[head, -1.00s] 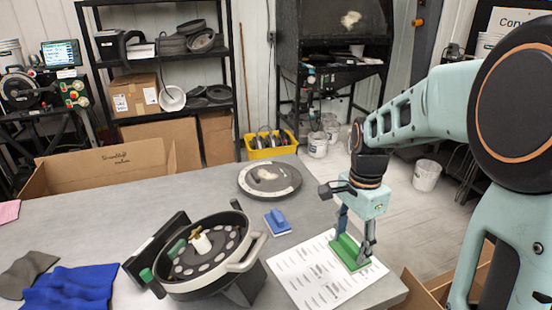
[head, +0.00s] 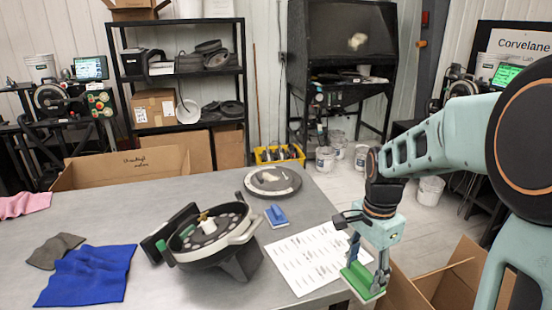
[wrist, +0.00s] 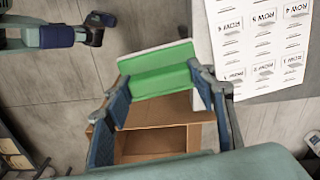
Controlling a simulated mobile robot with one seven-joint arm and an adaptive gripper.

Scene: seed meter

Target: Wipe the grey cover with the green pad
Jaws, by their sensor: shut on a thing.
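My gripper (head: 367,266) is shut on the green pad (head: 362,282), near the table's right front corner. In the wrist view the green pad (wrist: 158,64) lies between both fingers, with a pale layer along its edge. It is past the table edge, above the floor and an open box. A round grey disc (head: 261,190), which looks like the grey cover, lies flat at the back right of the table. It has pale patches on top. My gripper is well apart from it, in front and to the right. The wrist view does not show it.
A blue pad (head: 277,216) lies just in front of the disc. The round seed meter (head: 205,248) stands left of it. A printed sheet (head: 303,262) lies beside my gripper. Blue (head: 88,274) and dark cloths are at left. An open cardboard box (wrist: 150,142) stands below my gripper.

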